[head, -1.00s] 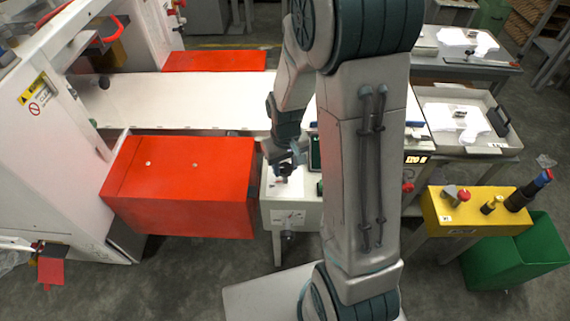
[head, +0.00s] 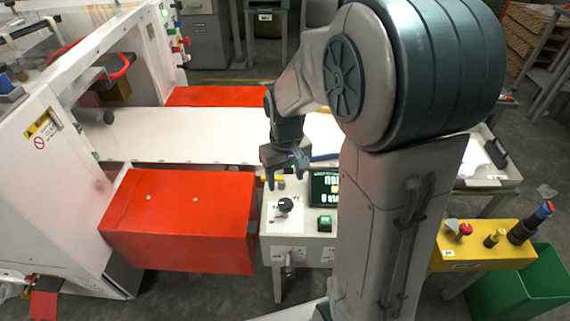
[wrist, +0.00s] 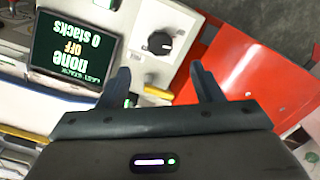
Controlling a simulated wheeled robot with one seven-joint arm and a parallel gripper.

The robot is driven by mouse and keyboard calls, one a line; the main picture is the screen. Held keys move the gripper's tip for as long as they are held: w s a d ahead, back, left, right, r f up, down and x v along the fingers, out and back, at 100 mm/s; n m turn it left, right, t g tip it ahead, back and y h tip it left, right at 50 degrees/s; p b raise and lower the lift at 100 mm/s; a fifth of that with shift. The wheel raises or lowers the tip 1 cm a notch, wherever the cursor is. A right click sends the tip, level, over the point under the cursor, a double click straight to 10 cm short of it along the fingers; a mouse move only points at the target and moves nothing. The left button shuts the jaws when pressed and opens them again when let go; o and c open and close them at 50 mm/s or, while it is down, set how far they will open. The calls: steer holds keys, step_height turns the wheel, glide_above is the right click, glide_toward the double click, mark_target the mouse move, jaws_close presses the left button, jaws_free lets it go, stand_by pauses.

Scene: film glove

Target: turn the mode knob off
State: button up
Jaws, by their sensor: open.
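The mode knob (head: 285,205) is a black knob on a pale dial plate, on top of a white control box.
A green button (head: 324,223) and the dark display (head: 323,188) sit right of the knob on the box. A red box (head: 180,220) stands close on the left. A yellow box (head: 475,245) with buttons and a green bin (head: 520,290) are at the right.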

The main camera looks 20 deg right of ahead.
steer(key=shift+r, duration=2)
steer(key=shift+s, duration=0.1)
steer(key=s+r+m+t, duration=0.1)
steer(key=s+r, duration=0.1)
steer(key=s, duration=0.4)
steer(key=s+r+m+t, duration=0.1)
steer(key=s+r, duration=0.1)
steer(key=s, duration=0.5)
steer(key=shift+d+r+t, duration=0.15)
steer(key=shift+r+t, duration=0.2)
steer(key=shift+t, duration=0.05)
